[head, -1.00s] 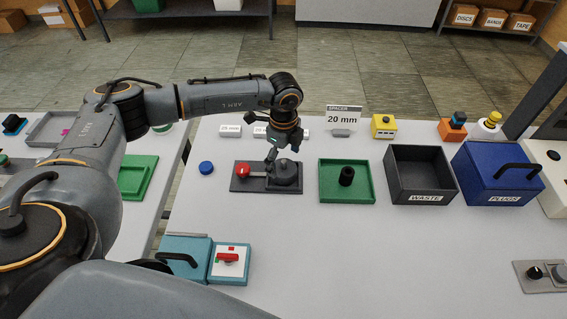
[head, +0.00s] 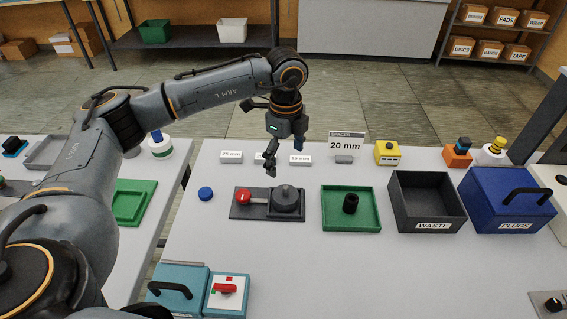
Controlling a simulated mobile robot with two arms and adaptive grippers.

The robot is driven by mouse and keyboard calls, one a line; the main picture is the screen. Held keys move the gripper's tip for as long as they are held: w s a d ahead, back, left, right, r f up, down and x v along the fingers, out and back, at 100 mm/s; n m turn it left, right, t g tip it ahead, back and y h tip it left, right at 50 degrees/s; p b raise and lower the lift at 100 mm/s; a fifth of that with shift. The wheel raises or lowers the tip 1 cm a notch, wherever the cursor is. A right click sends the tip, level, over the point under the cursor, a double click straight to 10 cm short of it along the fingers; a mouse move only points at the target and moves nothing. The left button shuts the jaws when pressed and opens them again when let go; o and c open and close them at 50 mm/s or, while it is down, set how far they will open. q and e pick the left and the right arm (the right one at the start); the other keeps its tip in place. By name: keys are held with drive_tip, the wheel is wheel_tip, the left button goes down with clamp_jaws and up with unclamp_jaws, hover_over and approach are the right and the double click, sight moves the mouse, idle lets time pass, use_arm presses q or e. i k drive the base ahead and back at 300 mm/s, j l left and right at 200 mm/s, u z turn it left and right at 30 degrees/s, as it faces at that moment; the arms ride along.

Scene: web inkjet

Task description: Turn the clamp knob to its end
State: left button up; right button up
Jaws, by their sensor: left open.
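A dark base plate (head: 240,213) lies on the light table, carrying a round dark grey knob-like piece (head: 288,200) and a red ball (head: 243,196) on a short arm to its left. I cannot tell for sure which part is the clamp knob. My left gripper (head: 270,168) points down, open and empty, above and slightly behind the plate, apart from it. A second small black knob (head: 552,304) on a grey fixture shows at the lower right edge, partly cut off. My right gripper is not in view.
A green tray (head: 328,222) with a black cylinder, a dark WASTE bin (head: 400,212) and a blue PLUGS box (head: 500,205) stand to the right. White labels and a 20 mm spacer sign (head: 346,143) are behind. A teal box (head: 165,284) stands in front. The table's middle front is clear.

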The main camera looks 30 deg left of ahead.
sight(242, 196)
drive_tip(key=u, duration=1.2)
